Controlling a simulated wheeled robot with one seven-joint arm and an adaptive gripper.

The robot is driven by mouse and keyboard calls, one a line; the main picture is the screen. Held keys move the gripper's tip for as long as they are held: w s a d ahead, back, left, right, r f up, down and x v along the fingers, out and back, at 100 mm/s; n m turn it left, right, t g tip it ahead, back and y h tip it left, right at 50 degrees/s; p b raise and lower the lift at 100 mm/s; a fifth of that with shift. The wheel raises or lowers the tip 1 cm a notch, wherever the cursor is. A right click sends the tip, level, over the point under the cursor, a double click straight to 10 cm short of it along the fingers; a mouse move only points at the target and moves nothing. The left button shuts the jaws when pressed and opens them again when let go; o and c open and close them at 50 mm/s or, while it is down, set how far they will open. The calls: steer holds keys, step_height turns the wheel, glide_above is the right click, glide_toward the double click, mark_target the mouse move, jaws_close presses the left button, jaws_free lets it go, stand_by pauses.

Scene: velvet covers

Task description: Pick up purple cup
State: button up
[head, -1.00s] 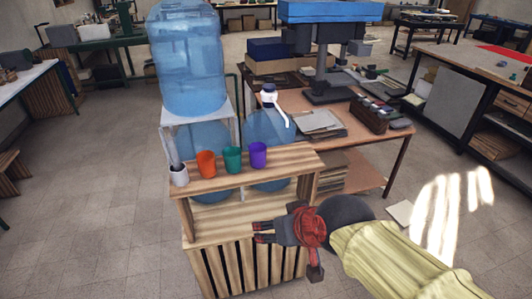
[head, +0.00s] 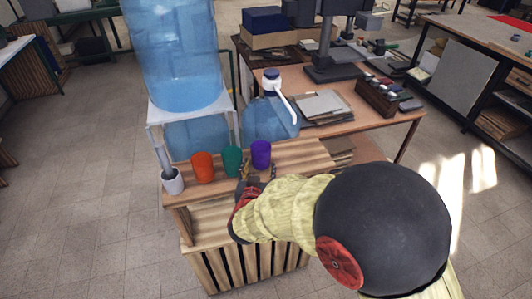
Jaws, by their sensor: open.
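The purple cup (head: 261,153) stands upright on the top of the wooden stand (head: 303,154), at the right end of the row of cups. My gripper (head: 257,174) is open, with its fingers just in front of and below the purple cup in the picture. I cannot tell whether a finger touches the cup. My arm comes in from the lower right and hides part of the stand's front.
A green cup (head: 232,160) stands close to the left of the purple cup, then an orange cup (head: 203,167) and a white holder (head: 172,182). Blue water bottles (head: 175,55) stand behind. A cluttered workbench (head: 395,128) is at the back right.

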mark_target(260, 163)
steer(key=b+x, duration=0.3)
steer(key=x, duration=0.4)
steer(key=shift+w+a+f, duration=0.1)
steer(key=shift+f, duration=0.05)
steer(key=shift+w, duration=0.3)
steer(key=c, duration=0.7)
steer(key=shift+c, duration=0.8)
